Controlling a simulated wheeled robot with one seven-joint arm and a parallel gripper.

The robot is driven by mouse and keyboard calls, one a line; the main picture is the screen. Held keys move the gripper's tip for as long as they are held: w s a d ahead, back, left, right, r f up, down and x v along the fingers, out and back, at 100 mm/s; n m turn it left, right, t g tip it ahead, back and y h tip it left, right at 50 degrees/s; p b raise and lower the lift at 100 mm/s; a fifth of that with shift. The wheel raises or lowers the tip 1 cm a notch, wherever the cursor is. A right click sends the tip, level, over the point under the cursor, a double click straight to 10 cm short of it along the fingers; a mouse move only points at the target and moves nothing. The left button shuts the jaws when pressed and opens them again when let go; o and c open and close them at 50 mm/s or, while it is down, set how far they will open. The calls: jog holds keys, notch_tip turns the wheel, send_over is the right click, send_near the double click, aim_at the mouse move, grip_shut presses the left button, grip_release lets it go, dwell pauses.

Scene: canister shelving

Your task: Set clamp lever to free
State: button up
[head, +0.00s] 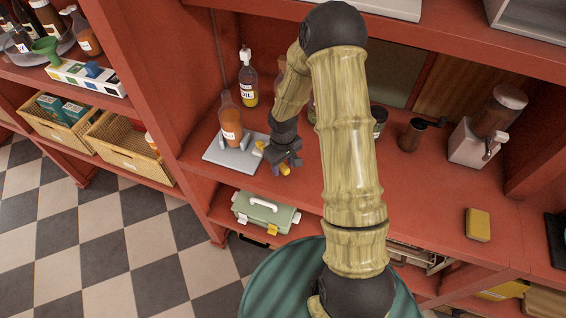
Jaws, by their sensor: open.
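A grey clamp plate (236,158) lies at the front left of the red shelf. A bottle of orange-brown sauce (231,124) stands upright on it between small grey jaws. My gripper (273,161) is open just right of the plate, low over the shelf, its dark body pointing left and down. Two small yellow pieces show at it, one beside the plate's right edge and one at the lower right. I cannot tell which is a fingertip and which, if any, is the clamp lever. The lever's position is not readable, and contact cannot be told.
An oil bottle (248,79) stands behind the plate. A dark jar (378,121), a brown mug (411,135), a dispenser (487,128) and a yellow sponge (478,225) are to the right. A green toolbox (265,212) is below. My arm hides the shelf's middle.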

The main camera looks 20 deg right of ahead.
grip_shut()
